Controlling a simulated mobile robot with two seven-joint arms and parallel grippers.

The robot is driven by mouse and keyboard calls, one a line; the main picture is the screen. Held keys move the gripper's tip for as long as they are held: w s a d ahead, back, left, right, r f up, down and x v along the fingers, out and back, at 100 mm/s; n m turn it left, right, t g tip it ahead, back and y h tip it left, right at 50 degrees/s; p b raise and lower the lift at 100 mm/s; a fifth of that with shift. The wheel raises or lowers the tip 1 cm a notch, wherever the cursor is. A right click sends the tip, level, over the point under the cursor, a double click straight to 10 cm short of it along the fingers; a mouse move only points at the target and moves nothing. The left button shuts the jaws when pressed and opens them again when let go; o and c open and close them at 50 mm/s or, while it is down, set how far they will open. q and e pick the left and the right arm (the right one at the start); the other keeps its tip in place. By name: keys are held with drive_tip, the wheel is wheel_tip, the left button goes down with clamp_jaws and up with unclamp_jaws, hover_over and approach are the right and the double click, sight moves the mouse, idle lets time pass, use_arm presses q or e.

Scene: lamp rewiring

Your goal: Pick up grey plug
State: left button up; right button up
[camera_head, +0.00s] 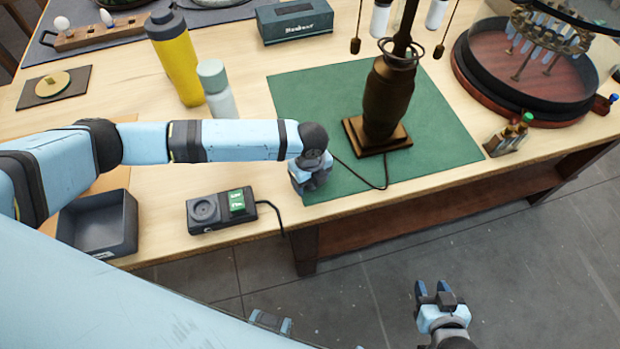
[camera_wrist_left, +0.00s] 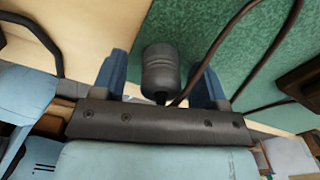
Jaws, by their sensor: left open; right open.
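The grey plug (camera_wrist_left: 160,73) shows in the left wrist view, lying on the green mat (camera_head: 290,97) with its dark cord attached at the lower end. It is between the two blue fingers of my left gripper (camera_head: 311,178), which is open, with gaps visible on both sides. In the head view my left gripper is over the mat's front left corner and hides the plug. A bronze lamp (camera_head: 386,100) stands on the mat, with a dark cord running from its base. My right gripper (camera_head: 437,293) is open and empty, over the floor in front of the table.
A black tray (camera_head: 127,222) and a grey device with a green display (camera_head: 237,201) are left of my left gripper. A yellow bottle (camera_head: 177,62) and a pale bottle (camera_head: 216,92) stand behind my left arm. Small bottles in a holder (camera_head: 507,137) stand right of the mat.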

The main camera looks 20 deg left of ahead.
use_arm(q)
drive_tip(key=c, duration=1)
drive_tip(key=shift+r, duration=0.1)
